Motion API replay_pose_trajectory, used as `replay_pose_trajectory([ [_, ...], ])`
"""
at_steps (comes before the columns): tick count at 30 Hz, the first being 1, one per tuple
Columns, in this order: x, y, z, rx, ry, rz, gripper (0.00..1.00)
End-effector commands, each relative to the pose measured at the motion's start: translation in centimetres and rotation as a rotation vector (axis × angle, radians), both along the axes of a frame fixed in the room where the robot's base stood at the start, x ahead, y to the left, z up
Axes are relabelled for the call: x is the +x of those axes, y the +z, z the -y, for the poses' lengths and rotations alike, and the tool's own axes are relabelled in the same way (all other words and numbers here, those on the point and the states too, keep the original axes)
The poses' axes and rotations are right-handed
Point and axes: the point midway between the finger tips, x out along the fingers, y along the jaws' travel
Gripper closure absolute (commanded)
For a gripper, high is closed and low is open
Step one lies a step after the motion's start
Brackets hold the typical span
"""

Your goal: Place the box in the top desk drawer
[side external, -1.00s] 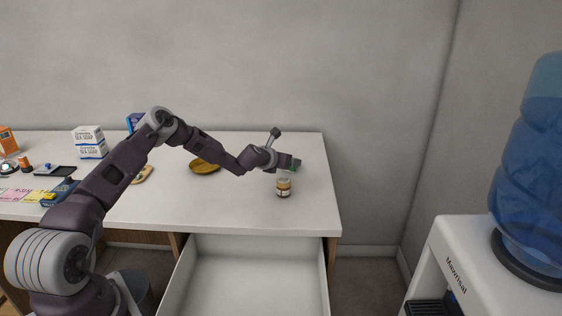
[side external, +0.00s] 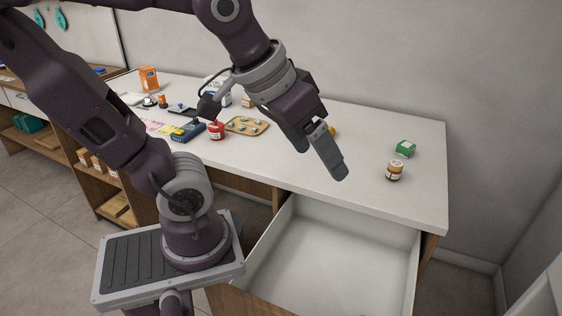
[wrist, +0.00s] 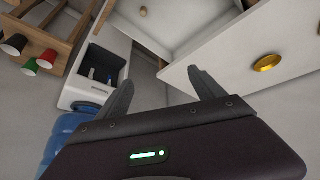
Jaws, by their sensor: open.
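The green box does not show there.
The brown jar (side external: 395,170) stands close to the green box.

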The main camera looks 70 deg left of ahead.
Motion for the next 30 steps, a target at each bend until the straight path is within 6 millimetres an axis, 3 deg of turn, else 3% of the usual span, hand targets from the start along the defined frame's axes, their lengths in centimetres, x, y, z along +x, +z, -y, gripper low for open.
replay_pose_trajectory([
  [1, -2.3, -0.5, -0.1, 0.032, -0.067, -0.01, 0.22],
  [2, -3.4, -0.8, -0.2, 0.049, -0.103, -0.02, 0.22],
  [5, -5.2, -1.5, -0.4, 0.076, -0.166, -0.041, 0.29],
  [16, -5.3, -1.5, -0.4, 0.081, -0.172, -0.043, 0.29],
  [18, -4.5, -1.2, -0.4, 0.085, -0.172, -0.039, 0.29],
  [20, -2.2, -0.5, -0.5, 0.098, -0.173, -0.026, 0.29],
  [23, 5.1, 1.0, -0.9, 0.132, -0.186, 0.021, 0.29],
  [26, 14.6, 1.3, -2.2, 0.16, -0.201, 0.091, 0.29],
  [30, 27.8, -1.7, -5.9, 0.167, -0.195, 0.205, 0.29],
])
